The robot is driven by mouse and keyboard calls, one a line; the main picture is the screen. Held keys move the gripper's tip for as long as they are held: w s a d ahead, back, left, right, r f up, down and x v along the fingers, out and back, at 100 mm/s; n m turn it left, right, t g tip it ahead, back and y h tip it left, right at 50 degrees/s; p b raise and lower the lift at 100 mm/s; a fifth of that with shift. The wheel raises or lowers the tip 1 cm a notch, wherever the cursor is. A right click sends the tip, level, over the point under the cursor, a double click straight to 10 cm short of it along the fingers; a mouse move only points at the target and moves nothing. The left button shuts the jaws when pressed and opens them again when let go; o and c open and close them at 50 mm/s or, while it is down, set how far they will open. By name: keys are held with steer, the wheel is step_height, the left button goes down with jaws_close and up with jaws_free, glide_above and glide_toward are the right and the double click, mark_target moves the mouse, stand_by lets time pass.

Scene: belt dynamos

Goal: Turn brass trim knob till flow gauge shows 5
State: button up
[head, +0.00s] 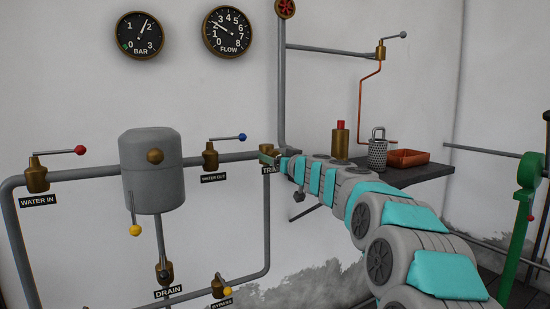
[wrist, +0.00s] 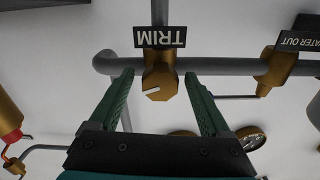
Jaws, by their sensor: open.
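The brass trim knob (wrist: 160,84) is in the middle of the wrist view, under the TRIM label (wrist: 160,37), which appears upside down. A white mark on its face points left and slightly down. My gripper (wrist: 158,78) is open, with one green finger on each side of the knob and visible gaps between. In the head view the knob (head: 266,149) is partly hidden by my gripper (head: 274,158). The flow gauge (head: 228,32) has its needle pointing up-left, at roughly 2 to 3.
The bar gauge (head: 139,35) is left of the flow gauge. The WATER OUT valve (head: 210,156) with a blue-tipped lever is close left of the knob; it also shows in the wrist view (wrist: 275,70). Grey pipes run behind the knob. A dark shelf (head: 410,174) is at right.

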jaws_close()
stand_by(0.6)
steer(key=m+b, duration=0.1)
steer(key=m, duration=0.3)
steer(key=shift+f+m, duration=0.1)
steer(key=shift+m, duration=0.3)
steer(key=m, duration=0.4)
steer(key=shift+m, duration=0.3)
steer(key=m+p, duration=0.1)
steer(key=m, duration=0.4)
steer(key=shift+r, duration=0.2)
steer(key=m+p, duration=0.1)
steer(key=m, duration=0.3)
steer(key=shift+f+p, duration=0.1)
steer(key=shift+p, duration=0.3)
steer(key=shift+m, duration=0.4)
